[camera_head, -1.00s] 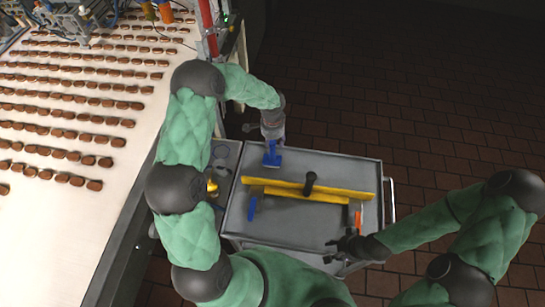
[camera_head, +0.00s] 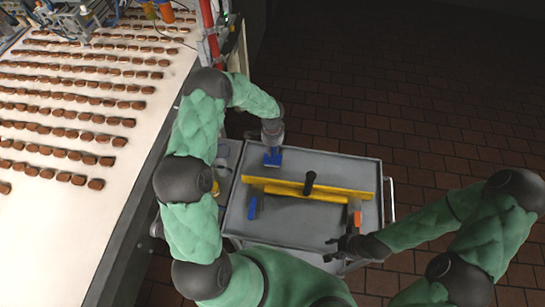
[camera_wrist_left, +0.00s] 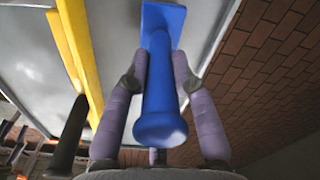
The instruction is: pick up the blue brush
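The blue brush (camera_head: 272,159) is at the back left of the grey cart top, with its handle pointing up toward my left gripper (camera_head: 272,143). In the left wrist view the brush (camera_wrist_left: 159,95) has a round handle end near the camera and a flat rectangular head beyond. The fingers of my left gripper (camera_wrist_left: 160,75) lie on both sides of the handle, with no clear gap at the tips. Whether the head still rests on the cart cannot be told. My right gripper (camera_head: 330,249) is open and empty by the cart's front right edge.
A yellow long-bladed tool (camera_head: 335,196) with a dark upright handle (camera_head: 310,180) crosses the cart (camera_head: 300,232). A smaller blue item (camera_head: 252,208) and an orange item (camera_head: 357,217) lie near its ends. A conveyor (camera_head: 70,230) with rows of biscuits is at left.

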